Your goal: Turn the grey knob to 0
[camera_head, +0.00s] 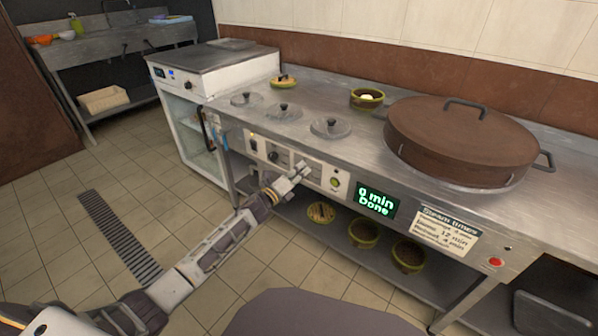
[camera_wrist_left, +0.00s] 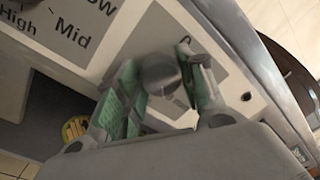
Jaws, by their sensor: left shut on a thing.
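My left gripper (camera_head: 298,172) is at the front control panel of the steel counter. The left wrist view shows the round grey knob (camera_wrist_left: 160,74) between the green-padded fingers of my left gripper (camera_wrist_left: 165,88), which is shut on it. A partly hidden mark, perhaps a 0, is on the panel just beyond the knob. In the head view the gripper covers the knob, and I cannot tell its setting. My right gripper is in neither view.
Left of the gripper is a dark knob (camera_head: 273,157); the wrist view shows labels "High" and "Mid" there. To the right are a green button (camera_head: 335,183), a display (camera_head: 376,200) reading "0 min Done", and a red button (camera_head: 495,262). A large lidded pot (camera_head: 462,140) sits above.

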